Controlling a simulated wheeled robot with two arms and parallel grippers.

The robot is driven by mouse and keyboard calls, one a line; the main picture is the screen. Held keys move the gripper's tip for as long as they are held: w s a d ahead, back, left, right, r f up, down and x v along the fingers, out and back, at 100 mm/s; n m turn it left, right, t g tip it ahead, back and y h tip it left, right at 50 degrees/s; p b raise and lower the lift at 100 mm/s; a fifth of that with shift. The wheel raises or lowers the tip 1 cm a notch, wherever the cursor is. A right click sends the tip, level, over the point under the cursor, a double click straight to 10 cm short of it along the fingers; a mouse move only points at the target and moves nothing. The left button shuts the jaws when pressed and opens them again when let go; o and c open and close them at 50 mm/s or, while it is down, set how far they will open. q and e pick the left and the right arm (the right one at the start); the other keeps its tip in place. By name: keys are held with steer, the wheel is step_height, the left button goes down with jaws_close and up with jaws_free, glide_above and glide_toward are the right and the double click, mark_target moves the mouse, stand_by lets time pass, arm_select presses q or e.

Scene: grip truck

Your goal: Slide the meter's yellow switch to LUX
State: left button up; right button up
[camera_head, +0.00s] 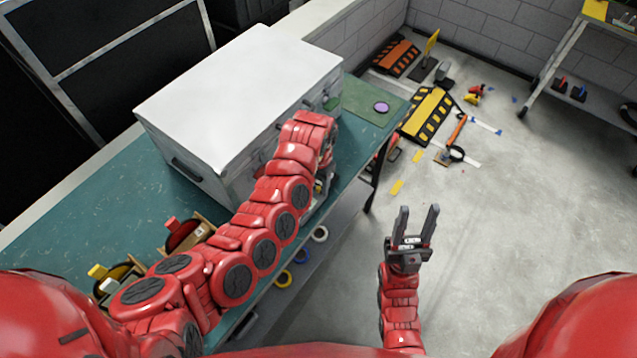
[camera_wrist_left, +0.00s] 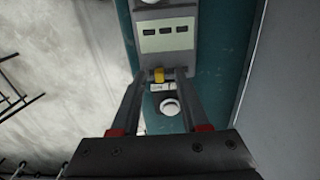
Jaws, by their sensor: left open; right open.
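The grey meter (camera_wrist_left: 166,22) shows at the top of the left wrist view, with several dark label windows on its face. Its small yellow switch (camera_wrist_left: 158,74) sits below them, near a white label (camera_wrist_left: 159,88) too small to read and a round white part (camera_wrist_left: 169,107). My left gripper (camera_wrist_left: 160,79) is open, with one finger on each side of the switch; I cannot tell whether either touches it. In the head view the left arm mostly hides that gripper, and I cannot make out the meter. My right gripper (camera_head: 417,226) is open and empty over the floor.
A large white chest (camera_head: 235,95) stands on the green bench (camera_head: 55,205), close beside my left arm. A purple disc (camera_head: 381,107) lies at the bench's far end. Tape rolls (camera_head: 284,279) sit on a lower shelf. The floor (camera_head: 510,215) at right is largely clear.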

arm_select(q)
jaws_close()
stand_by(1.3)
